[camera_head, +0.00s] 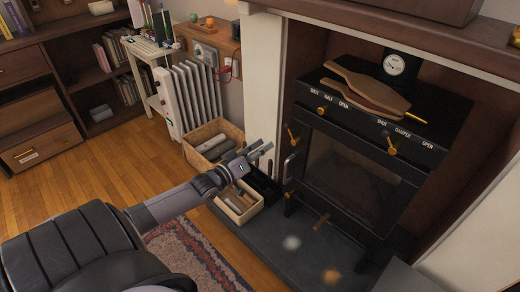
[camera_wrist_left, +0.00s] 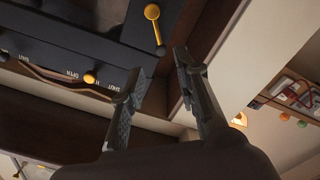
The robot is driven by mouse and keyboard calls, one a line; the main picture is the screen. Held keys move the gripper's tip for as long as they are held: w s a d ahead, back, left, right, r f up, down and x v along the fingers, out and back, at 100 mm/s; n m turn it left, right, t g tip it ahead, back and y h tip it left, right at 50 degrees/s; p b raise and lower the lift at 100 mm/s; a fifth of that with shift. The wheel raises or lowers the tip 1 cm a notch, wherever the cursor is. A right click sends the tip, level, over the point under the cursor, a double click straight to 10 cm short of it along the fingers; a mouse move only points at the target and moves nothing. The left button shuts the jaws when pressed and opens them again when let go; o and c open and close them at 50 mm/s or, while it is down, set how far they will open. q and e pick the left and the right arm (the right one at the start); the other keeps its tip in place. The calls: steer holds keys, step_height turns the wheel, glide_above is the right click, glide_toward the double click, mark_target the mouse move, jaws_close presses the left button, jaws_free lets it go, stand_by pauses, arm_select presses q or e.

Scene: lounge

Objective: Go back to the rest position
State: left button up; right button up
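My left arm comes in from the lower left in the head view. My left gripper (camera_head: 262,152) is beside the front left of the black stove (camera_head: 350,168), above the boxes on the floor. In the left wrist view its two fingers (camera_wrist_left: 160,85) stand apart with nothing between them, so it is open and empty. The stove's black top edge and brass knobs show beyond the fingers there. My right gripper is in neither view.
Wooden bellows (camera_head: 368,88) lie on the stove top. A wooden crate (camera_head: 222,125) and a smaller wooden box (camera_head: 238,215) stand below my left gripper. A white radiator (camera_head: 190,95) stands behind. The wooden floor (camera_head: 90,185) at left is clear.

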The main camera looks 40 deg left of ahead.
arm_select(q)
steer(key=shift+s, duration=0.35)
stand_by(0.3)
